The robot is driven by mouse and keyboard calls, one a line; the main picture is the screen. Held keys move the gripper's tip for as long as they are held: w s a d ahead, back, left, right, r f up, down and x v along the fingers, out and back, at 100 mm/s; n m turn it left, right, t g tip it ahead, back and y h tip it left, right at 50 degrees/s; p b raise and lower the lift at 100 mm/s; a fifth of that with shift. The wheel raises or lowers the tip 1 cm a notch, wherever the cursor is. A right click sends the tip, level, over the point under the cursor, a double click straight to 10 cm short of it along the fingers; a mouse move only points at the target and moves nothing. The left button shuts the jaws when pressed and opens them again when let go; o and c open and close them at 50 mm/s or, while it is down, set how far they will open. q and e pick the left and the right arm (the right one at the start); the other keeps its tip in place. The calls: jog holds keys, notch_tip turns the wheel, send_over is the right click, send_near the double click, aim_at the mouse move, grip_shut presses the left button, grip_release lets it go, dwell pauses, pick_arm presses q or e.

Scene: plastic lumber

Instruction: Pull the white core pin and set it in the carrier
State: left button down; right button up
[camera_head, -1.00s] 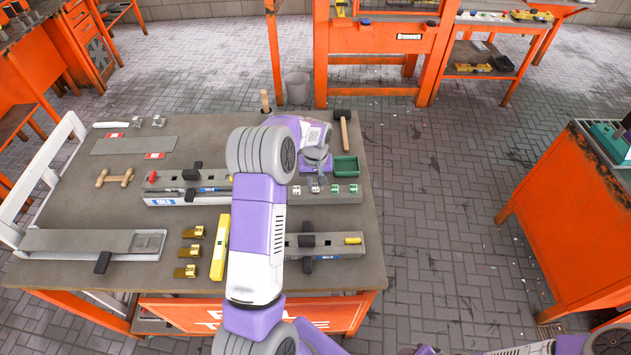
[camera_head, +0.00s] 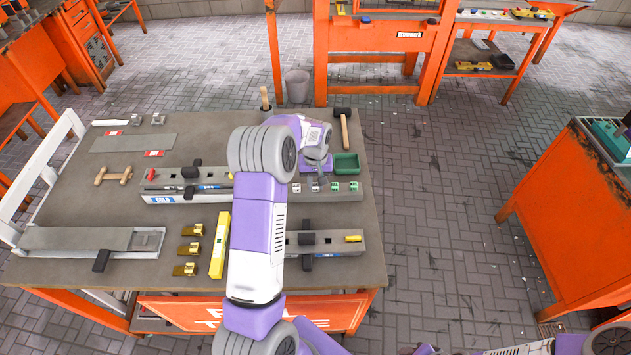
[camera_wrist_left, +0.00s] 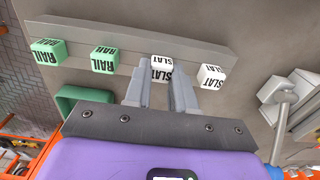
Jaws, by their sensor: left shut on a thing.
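Two white blocks marked SLAT and two green blocks marked RAIL (camera_wrist_left: 104,59) stand in a row on a grey bar (camera_wrist_left: 75,35). I take the white blocks for the heads of the white core pins. My left gripper (camera_head: 316,183) is shut on the inner white core pin (camera_wrist_left: 168,66), the one beside the green blocks. That pin appears level with its row, so I cannot tell whether it is raised. The other white pin (camera_wrist_left: 211,76) stands free beside the fingers. I cannot tell which object is the carrier. My right gripper is not in view.
A green tray (camera_head: 346,164) and a mallet (camera_head: 344,130) lie behind the row. A yellow bar (camera_head: 219,246), brass clips (camera_head: 188,249) and another grey fixture (camera_head: 335,238) are nearer the front. My left arm hides the middle of the table.

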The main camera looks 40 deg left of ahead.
pick_arm(q)
jog(key=shift+c, duration=2.3)
grip_release()
jog(key=shift+r+p, duration=2.45)
jog(key=shift+r, duration=1)
